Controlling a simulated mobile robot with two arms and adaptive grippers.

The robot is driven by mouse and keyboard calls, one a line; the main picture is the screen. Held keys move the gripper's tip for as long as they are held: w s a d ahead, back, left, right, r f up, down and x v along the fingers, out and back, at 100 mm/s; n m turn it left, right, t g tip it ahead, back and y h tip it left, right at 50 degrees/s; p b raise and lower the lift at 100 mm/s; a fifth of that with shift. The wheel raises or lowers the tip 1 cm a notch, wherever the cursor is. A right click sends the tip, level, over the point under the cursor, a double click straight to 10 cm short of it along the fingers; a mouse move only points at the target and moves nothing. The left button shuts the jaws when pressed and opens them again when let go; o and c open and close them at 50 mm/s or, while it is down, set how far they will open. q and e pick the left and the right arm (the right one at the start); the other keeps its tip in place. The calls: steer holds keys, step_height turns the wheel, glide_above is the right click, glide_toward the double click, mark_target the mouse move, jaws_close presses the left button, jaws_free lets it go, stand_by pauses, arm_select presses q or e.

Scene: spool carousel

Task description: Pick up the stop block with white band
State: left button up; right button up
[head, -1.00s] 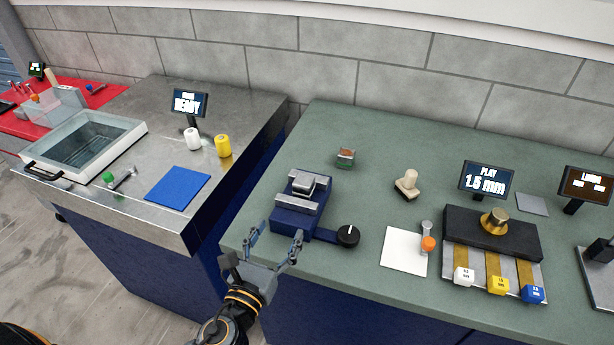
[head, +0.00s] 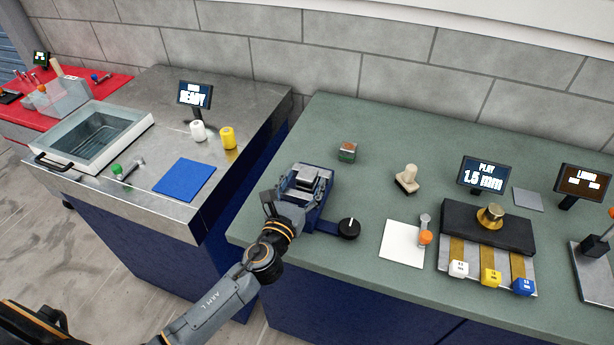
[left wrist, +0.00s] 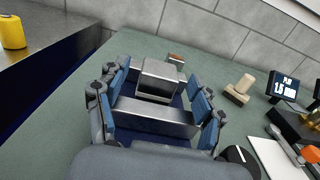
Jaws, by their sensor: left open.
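A grey metal block (head: 307,182) sits between the jaws of the blue vise (head: 326,187). In the left wrist view the block (left wrist: 158,80) stands behind the near vise jaw (left wrist: 155,117); no white band can be made out on it. My left gripper (left wrist: 162,85) is open, its blue-padded fingers on either side of the vise jaw and block, with nothing visibly gripped. In the head view my left gripper (head: 290,200) covers the vise's near left part. My right gripper is not in view.
A black knob (head: 349,229) is right of the vise. A white sheet (head: 401,241) lies to the right. Yellow (head: 490,277) and blue (head: 524,286) blocks stand beside the white-topped one.

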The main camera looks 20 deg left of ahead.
arm_select(q)
steer(key=shift+w+f, duration=0.1)
steer(key=shift+w, duration=0.6)
steer(key=shift+s, duration=0.15)
steer(key=shift+c, duration=1.3)
jaws_close()
steer(key=shift+r, duration=0.2)
steer(key=shift+r, duration=0.1)
